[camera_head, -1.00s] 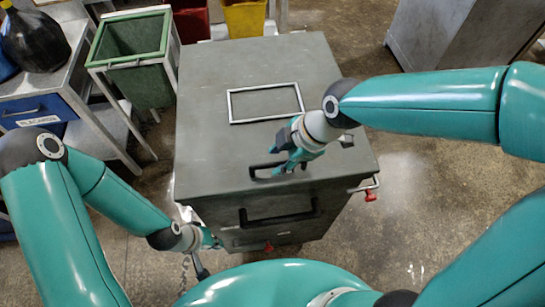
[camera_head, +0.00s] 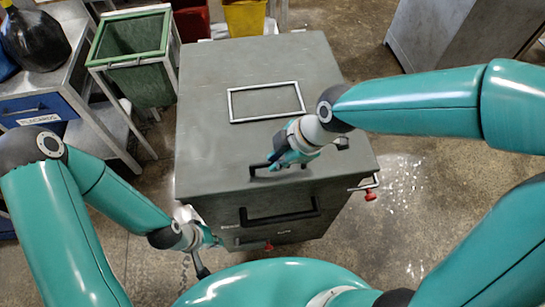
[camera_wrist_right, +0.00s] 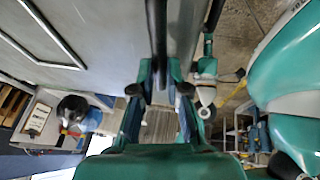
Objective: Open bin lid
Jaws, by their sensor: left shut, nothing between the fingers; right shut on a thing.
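The grey bin (camera_head: 235,212) stands in the middle of the head view. Its flat lid (camera_head: 215,140) is down and carries a black handle (camera_head: 257,171) near the front edge. My right gripper (camera_head: 280,163) is shut on the lid handle, hiding part of it. In the right wrist view the dark handle bar (camera_wrist_right: 157,35) runs between the fingers of my right gripper (camera_wrist_right: 160,90).
A green container (camera_head: 130,52) in a metal frame stands behind the bin to the left. A metal table (camera_head: 75,95) is at far left and a grey cabinet (camera_head: 455,30) at back right. A red-tipped latch (camera_head: 370,195) sticks out on the bin's right. The floor there is clear.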

